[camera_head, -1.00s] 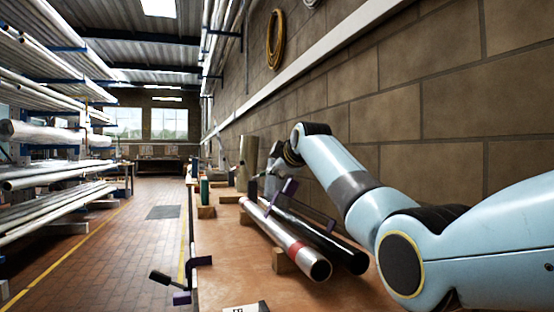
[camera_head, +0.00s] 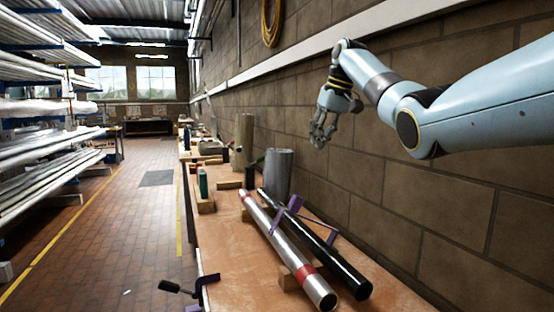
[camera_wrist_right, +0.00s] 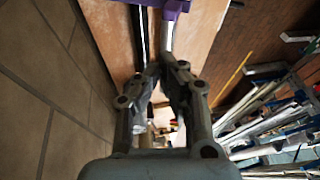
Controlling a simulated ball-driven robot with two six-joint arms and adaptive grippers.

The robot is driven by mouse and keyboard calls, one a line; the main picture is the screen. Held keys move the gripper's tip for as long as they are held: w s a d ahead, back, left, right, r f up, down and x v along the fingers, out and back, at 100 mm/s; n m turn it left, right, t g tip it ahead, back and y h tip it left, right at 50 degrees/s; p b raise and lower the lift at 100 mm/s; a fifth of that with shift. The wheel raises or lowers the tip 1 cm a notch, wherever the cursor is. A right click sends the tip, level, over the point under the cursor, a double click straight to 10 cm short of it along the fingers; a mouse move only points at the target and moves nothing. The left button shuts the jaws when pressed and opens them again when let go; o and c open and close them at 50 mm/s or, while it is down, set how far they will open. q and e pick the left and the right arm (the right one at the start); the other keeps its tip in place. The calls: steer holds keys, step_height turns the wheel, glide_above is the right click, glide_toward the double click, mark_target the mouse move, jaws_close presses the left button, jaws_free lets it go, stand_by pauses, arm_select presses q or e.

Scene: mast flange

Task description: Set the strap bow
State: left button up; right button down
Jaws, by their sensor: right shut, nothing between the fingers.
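A purple bow-like piece (camera_head: 293,204) lies across a silver tube with red bands (camera_head: 262,219) and a black tube (camera_head: 318,245) on the bench. Part of the purple piece also shows at the top of the right wrist view (camera_wrist_right: 173,6). My right gripper (camera_head: 319,138) hangs above and beyond the tubes, near the wall, clear of the purple piece. It is shut and empty; its fingers come together in the right wrist view (camera_wrist_right: 166,66). My left gripper is not in view.
A purple clamp with a black handle (camera_head: 207,281) sits at the bench's left edge. Wooden blocks (camera_head: 288,279) support the tubes. A grey cylinder (camera_head: 278,174) and a tan cylinder (camera_head: 244,139) stand farther back.

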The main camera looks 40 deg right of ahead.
steer(key=p, duration=0.1)
glide_toward(288, 208)
steer(key=d, duration=0.1)
steer(key=w+d+f, duration=0.2)
steer(key=d, duration=0.1)
steer(key=shift+f, duration=0.2)
steer(key=shift+a+f, duration=0.2)
steer(key=shift+f, duration=0.25)
steer(key=shift+a, duration=0.1)
steer(key=shift+w+a+f+p, duration=0.1)
steer(key=shift+w+a+p, duration=0.1)
steer(key=shift+a+p, duration=0.4)
steer(key=a+f+h+p, duration=0.1)
steer(key=w+a+h+p, duration=0.1)
steer(key=shift+a+f+g, duration=0.3)
steer(key=shift+a+f, duration=0.05)
steer(key=shift+a, duration=0.05)
steer(key=w+a+f+h+b, duration=0.1)
steer(key=a+f+h, duration=0.1)
steer(key=a+f, duration=0.2)
steer(key=shift+w+a+f+n+g+b, duration=0.2)
steer(key=shift+a+f+n+g+b, duration=0.1)
steer(key=shift+f, duration=0.35)
